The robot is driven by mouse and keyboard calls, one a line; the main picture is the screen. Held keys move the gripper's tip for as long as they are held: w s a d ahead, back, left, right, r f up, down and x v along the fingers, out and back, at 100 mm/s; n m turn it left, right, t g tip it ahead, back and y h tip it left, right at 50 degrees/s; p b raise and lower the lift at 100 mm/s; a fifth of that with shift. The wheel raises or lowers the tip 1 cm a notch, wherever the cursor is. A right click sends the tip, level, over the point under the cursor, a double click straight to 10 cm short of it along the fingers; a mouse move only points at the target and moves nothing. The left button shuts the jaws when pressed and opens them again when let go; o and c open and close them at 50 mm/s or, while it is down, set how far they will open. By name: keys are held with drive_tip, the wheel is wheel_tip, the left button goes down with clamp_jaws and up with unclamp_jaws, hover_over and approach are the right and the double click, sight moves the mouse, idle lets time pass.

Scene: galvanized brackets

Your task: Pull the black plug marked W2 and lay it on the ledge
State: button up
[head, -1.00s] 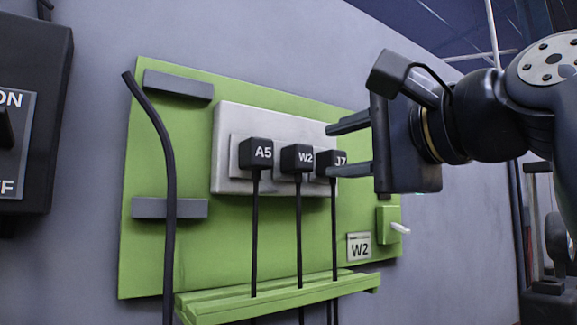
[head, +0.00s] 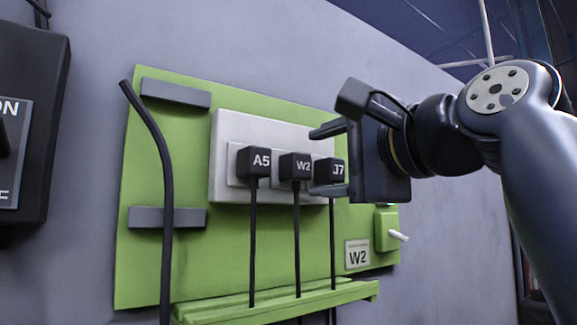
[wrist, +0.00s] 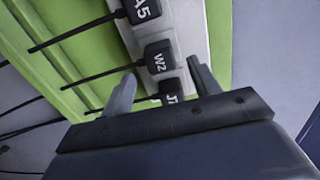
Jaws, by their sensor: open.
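The black plug marked W2 (head: 296,167) sits in the white socket plate (head: 226,125), between plug A5 (head: 254,162) and plug J7 (head: 330,170). Its cord hangs down to the green ledge (head: 262,304). My gripper (head: 327,161) is open, its two fingers pointing left, in front of and around the level of J7 in the head view. In the wrist view, W2 (wrist: 159,57) lies just beyond the gap between the fingertips (wrist: 162,78), with J7 (wrist: 171,90) partly hidden by the gripper body. I see nothing held.
A green panel (head: 150,260) carries two grey blocks (head: 175,93), a W2 label (head: 357,255) and a green box with a white lever (head: 388,231). A loose black cable (head: 166,190) runs down at left. A dark ON switch box (head: 45,110) is far left.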

sight(304, 166)
drive_tip(key=shift+x, duration=2.85)
clamp_jaws()
drive_tip(key=shift+s+d, duration=0.1)
drive_tip(key=shift+b+v, duration=0.35)
drive_tip(key=shift+v, duration=2.55)
